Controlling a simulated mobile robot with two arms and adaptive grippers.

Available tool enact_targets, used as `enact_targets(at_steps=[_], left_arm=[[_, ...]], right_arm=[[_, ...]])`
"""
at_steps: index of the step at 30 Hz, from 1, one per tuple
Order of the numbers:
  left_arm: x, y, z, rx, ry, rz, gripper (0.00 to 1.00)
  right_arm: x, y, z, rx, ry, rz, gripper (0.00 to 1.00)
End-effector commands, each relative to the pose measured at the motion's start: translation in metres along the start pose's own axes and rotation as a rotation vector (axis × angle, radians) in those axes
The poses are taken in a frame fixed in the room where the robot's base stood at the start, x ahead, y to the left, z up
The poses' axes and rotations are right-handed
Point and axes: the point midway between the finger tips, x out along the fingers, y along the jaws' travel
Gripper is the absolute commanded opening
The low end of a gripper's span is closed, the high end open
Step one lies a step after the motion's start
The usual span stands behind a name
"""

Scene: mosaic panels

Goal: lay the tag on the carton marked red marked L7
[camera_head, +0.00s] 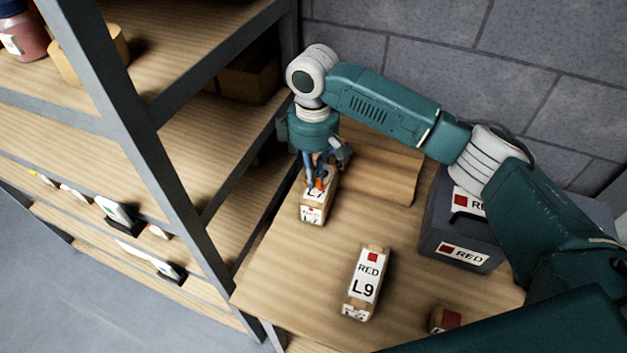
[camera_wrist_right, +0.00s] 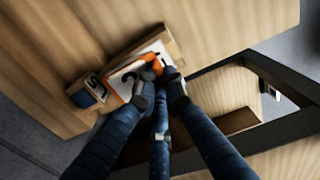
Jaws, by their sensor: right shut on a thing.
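The carton marked L7 (camera_head: 305,211) stands at the back left of the wooden table, by the shelf. The gripper hides the upper part of its top label, so I cannot read a colour word there. It also shows in the right wrist view (camera_wrist_right: 87,92). My right gripper (camera_head: 319,181) points down over the carton's top, its fingers shut on a small orange thing, probably the tag (camera_wrist_right: 122,88). The orange thing is at the top face; I cannot tell whether it touches. My left gripper is not in view.
A carton marked RED L9 (camera_head: 362,285) stands nearer on the table (camera_head: 290,270). Part of another carton (camera_head: 445,319) shows at the front right. A dark grey box with RED labels (camera_head: 440,232) stands at the right. A metal shelf (camera_head: 170,160) borders the table's left side.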

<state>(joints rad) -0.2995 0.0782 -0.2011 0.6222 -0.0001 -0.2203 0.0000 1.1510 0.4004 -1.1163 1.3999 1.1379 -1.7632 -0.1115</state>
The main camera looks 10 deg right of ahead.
Motion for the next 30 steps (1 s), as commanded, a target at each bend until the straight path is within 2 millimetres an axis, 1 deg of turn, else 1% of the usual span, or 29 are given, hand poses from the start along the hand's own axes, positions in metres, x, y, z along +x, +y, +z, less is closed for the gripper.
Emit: enact_targets(at_steps=[1,3,6,18,19,21,30], left_arm=[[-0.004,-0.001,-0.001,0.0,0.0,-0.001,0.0],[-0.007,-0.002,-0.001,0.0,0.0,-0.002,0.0],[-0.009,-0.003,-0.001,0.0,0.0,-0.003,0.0],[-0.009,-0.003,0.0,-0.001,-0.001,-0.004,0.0],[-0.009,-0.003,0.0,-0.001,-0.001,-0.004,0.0],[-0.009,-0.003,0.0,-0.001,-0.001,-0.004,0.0],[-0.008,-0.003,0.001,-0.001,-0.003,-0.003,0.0]], right_arm=[[0.008,-0.001,0.002,0.002,-0.005,-0.002,0.0],[0.018,0.0,0.001,0.002,-0.004,-0.003,0.0],[0.029,0.0,0.001,0.001,-0.003,-0.002,0.0],[0.034,0.0,0.001,0.0,-0.002,-0.001,0.0],[0.034,0.0,0.0,0.0,-0.002,0.0,0.13],[0.034,0.0,0.001,0.0,-0.002,0.0,0.27],[0.033,0.0,0.0,0.0,-0.001,0.0,0.28]])
